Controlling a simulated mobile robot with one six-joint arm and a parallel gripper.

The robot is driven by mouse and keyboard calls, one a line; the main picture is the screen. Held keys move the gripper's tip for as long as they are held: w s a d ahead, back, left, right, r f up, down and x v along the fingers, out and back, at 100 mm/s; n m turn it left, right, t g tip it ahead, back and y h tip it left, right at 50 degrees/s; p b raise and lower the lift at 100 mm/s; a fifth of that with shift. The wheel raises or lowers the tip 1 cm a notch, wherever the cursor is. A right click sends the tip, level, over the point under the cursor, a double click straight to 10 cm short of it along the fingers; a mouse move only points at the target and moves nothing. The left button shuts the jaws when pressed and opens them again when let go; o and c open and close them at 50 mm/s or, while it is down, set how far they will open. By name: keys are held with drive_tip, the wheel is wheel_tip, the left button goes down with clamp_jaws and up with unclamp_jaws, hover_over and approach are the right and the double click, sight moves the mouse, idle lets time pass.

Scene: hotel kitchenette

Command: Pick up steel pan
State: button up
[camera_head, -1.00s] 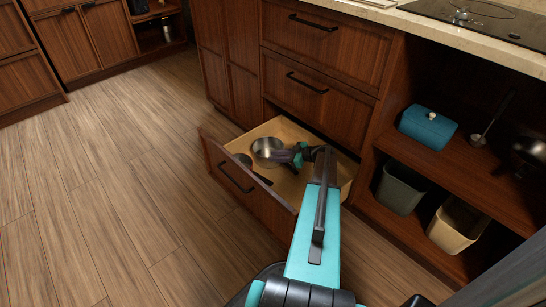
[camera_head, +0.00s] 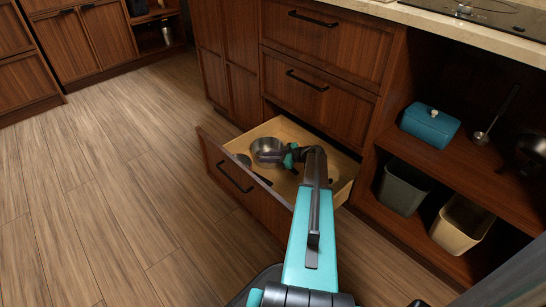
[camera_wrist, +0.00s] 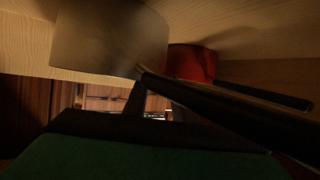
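The steel pan (camera_head: 265,147) lies in the open bottom drawer (camera_head: 236,184), a grey round bowl shape near the middle. Its grey side also shows at the upper left of the wrist view (camera_wrist: 105,38), with a dark handle running down to the right. My gripper (camera_head: 290,158) is low inside the drawer, just right of the pan, at its handle side. In the wrist view the handle crosses close in front of my gripper (camera_wrist: 140,105). The fingers are dark and partly hidden there, so I cannot tell whether they are open or shut on the handle.
A red pot (camera_wrist: 190,63) with a dark handle shows beside the pan in the wrist view. A dark utensil lies at the drawer's left. Right of the drawer, open shelves hold a teal lidded box (camera_head: 430,125) and two bins (camera_head: 404,188). The floor left is clear.

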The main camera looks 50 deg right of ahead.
clamp_jaws()
drive_tip(key=shift+s+f, duration=0.1)
drive_tip(key=shift+f, duration=0.05)
idle(1.1)
